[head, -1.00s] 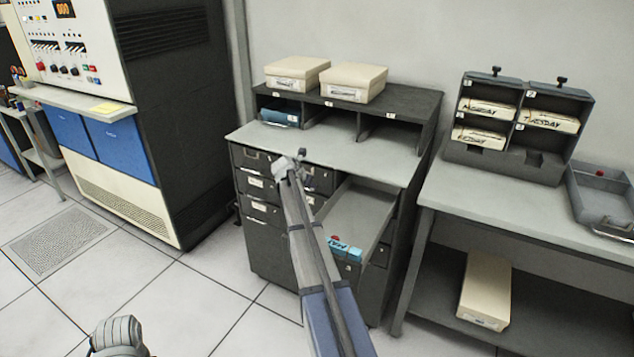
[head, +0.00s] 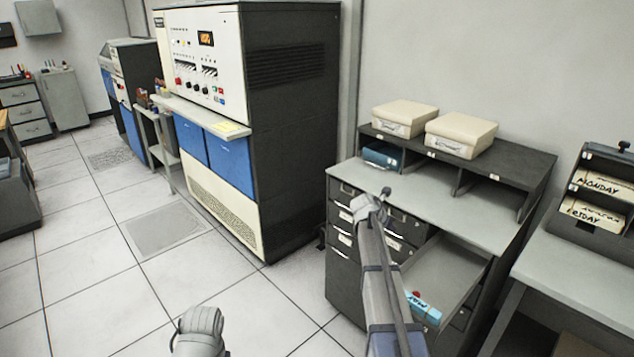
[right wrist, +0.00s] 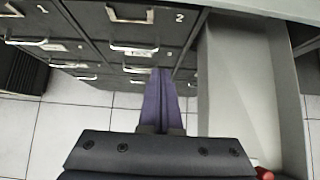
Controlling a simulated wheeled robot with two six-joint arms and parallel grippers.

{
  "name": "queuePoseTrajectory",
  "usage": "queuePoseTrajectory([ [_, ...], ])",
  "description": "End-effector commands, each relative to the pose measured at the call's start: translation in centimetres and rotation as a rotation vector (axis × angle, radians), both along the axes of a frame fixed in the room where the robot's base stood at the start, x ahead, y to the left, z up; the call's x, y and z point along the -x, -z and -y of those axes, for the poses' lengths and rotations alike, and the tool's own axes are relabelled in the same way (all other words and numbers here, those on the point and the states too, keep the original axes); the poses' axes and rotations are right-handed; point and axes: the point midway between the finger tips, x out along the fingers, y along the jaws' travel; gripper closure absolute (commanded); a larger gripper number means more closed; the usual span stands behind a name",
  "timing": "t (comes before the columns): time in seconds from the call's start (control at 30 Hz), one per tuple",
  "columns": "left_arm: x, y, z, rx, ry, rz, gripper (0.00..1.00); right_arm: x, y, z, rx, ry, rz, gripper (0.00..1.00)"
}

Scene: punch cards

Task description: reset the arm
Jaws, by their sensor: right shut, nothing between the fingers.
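My right gripper (right wrist: 160,76) is shut and empty, its fingers together in the right wrist view. In the head view my right arm reaches up from the bottom, and its end (head: 384,193) shows in front of the dark cabinet (head: 345,283). In the right wrist view the fingers point toward the cabinet's drawer fronts (right wrist: 134,48). A grey rounded part of my left arm (head: 200,330) shows at the bottom of the head view; its gripper does not show.
An open drawer (head: 450,268) with a blue item (head: 424,306) sticks out right of my right arm. Two cream boxes (head: 404,118) (head: 461,134) stand on the cabinet top. A computer console (head: 290,130) stands left. A table (head: 575,265) stands right.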

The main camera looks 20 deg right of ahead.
Motion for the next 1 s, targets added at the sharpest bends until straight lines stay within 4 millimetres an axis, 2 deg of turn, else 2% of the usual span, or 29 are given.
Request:
queuePoseTrajectory([
  [0.13,0.0,-0.1,0.0,0.000,0.000,0.000,1.00,0.1,0.0,-0.8,-0.012,0.009,0.010,1.00],
  [0.17,0.0,-0.1,0.0,0.000,0.000,0.000,1.00,0.2,0.1,-1.5,-0.023,0.018,0.020,1.00],
  [0.23,0.0,-0.4,0.0,0.000,0.000,0.000,1.00,0.7,0.2,-4.1,-0.068,0.058,0.060,1.00],
  [0.27,0.0,-0.5,0.0,0.000,0.000,0.000,1.00,1.0,0.4,-5.7,-0.097,0.085,0.083,1.00],
  [0.47,0.0,-1.4,0.0,0.000,0.000,0.000,1.00,4.8,1.5,-19.3,-0.353,0.365,0.259,1.00],
  [0.5,0.0,-1.6,0.0,0.000,0.000,0.000,1.00,5.9,1.7,-22.0,-0.404,0.432,0.287,1.00],
  [0.57,0.0,-1.9,0.0,0.000,0.000,0.000,1.00,7.8,2.0,-25.9,-0.475,0.538,0.321,1.00],
  [0.6,0.0,-2.1,0.0,0.000,0.000,0.000,1.00,9.3,2.2,-28.5,-0.520,0.611,0.341,1.00],
  [0.67,0.0,-2.3,0.0,0.000,0.000,0.000,1.00,11.6,2.4,-32.1,-0.578,0.725,0.364,1.00],
  [0.7,0.0,-2.5,0.0,0.000,0.000,0.000,1.00,13.2,2.5,-34.4,-0.613,0.803,0.375,1.00],
  [0.8,0.0,-3.0,0.0,0.000,0.000,0.000,1.00,17.6,2.6,-39.6,-0.676,0.997,0.394,1.00],
  [0.9,0.0,-3.3,0.0,0.000,0.000,0.000,1.00,21.9,2.6,-43.5,-0.706,1.176,0.403,1.00],
  [1.0,0.0,-3.6,0.0,0.000,0.000,0.000,1.00,25.4,2.5,-46.3,-0.710,1.320,0.409,1.00],
])
